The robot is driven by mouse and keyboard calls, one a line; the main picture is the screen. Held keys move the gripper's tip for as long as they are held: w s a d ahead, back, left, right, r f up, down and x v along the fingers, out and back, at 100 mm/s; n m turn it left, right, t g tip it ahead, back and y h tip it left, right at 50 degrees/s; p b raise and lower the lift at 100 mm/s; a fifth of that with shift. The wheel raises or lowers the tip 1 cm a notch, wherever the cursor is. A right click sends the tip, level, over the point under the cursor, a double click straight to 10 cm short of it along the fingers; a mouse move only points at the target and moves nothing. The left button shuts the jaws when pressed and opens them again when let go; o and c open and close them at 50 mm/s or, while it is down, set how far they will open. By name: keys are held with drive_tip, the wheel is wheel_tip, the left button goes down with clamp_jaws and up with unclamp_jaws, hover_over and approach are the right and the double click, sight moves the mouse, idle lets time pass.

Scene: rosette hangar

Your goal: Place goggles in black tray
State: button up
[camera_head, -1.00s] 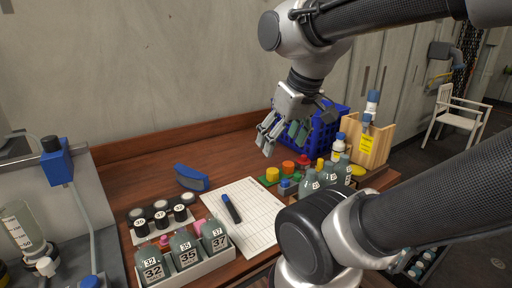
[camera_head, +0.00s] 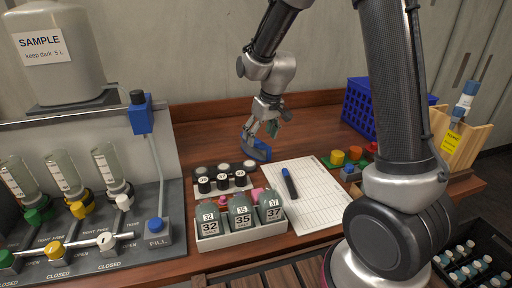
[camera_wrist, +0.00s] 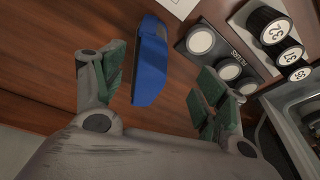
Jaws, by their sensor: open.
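A blue curved piece (camera_head: 258,153), which I take for the goggles, lies on the wooden desk behind the black-capped vials. It also shows in the wrist view (camera_wrist: 150,66), between my fingers and ahead of the palm. My gripper (camera_head: 262,133) is open and empty above it, pointing down; the fingers show on both sides in the wrist view (camera_wrist: 160,82). I cannot tell whether they touch it. A black tray (camera_head: 439,263) at the lower right holds several small blue-and-white bottles; part of it is cut off by the frame.
Black-capped vials (camera_head: 222,183) stand close to the blue piece. A white box (camera_head: 243,233) holds grey bottles. A sheet (camera_head: 310,210) with a blue marker (camera_head: 289,183) lies to their right. A blue crate (camera_head: 358,107) and wooden holder (camera_head: 480,142) stand further right.

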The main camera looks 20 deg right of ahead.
sight(256, 142)
drive_tip(key=shift+w+a+r+t, duration=0.1)
drive_tip(key=shift+w+r+t, duration=0.2)
drive_tip(key=shift+w+r, duration=0.25)
drive_tip(key=shift+w+a+r+t, duration=0.1)
drive_tip(key=shift+w+r+t, duration=0.2)
drive_tip(key=shift+w, duration=0.4)
drive_tip(key=shift+w+n, duration=0.3)
drive_tip(key=shift+w, duration=0.05)
drive_tip(key=x, duration=0.7)
drive_tip(key=shift+w+f, duration=0.15)
drive_tip(key=shift+f, duration=0.1)
drive_tip(key=c, duration=1.2)
drive_tip(key=shift+a+r, duration=0.1)
